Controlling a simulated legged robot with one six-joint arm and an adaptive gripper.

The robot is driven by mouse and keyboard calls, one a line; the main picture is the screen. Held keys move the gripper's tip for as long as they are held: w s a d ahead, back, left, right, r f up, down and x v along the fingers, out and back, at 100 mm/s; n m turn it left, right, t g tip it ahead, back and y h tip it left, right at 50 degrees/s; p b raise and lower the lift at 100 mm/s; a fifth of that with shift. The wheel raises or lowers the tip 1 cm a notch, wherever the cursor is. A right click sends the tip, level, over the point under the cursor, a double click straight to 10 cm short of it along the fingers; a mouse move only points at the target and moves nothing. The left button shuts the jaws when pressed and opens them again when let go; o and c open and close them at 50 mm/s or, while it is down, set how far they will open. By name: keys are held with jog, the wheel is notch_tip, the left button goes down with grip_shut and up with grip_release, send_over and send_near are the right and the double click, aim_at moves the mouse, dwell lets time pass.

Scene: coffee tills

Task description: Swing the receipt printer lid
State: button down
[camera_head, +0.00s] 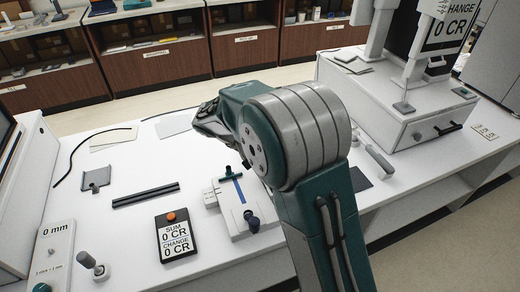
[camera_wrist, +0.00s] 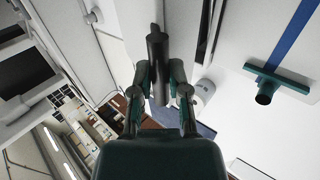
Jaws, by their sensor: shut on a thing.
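My gripper (camera_wrist: 159,78) is shut on a dark grey cylindrical rod (camera_wrist: 156,48) in the wrist view, with one teal finger on each side. I cannot tell what the rod is fixed to. In the head view my arm's grey and teal links block part of the counter, and the fingertips cannot be made out. A teal T-shaped handle (camera_wrist: 278,83) sits over the blue strip (camera_wrist: 292,40) in the wrist view.
A black SUM/CHANGE display (camera_head: 175,236) with an orange button and dark rails (camera_head: 146,195) lie on the white counter. A cash-drawer box (camera_head: 400,105) stands at the right. Clear counter lies around the rails. Wooden cabinets (camera_head: 160,65) stand beyond the aisle.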

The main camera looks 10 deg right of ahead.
jog(key=shift+s+a+f, duration=0.1)
jog(key=shift+a+f, duration=0.15)
jog(key=shift+f, duration=0.4)
jog(key=shift+w+a+f, duration=0.1)
jog(key=shift+a+f, duration=0.1)
jog(key=shift+f, duration=0.45)
jog(key=shift+s+a+f, duration=0.1)
jog(key=shift+a+f, duration=0.15)
jog(key=shift+f, duration=0.55)
jog(key=shift+a+f, duration=0.15)
jog(key=shift+f, duration=0.75)
jog(key=c, duration=0.5)
grip_release()
jog(key=shift+c, duration=0.2)
jog(key=shift+r, duration=0.1)
jog(key=v, duration=1.2)
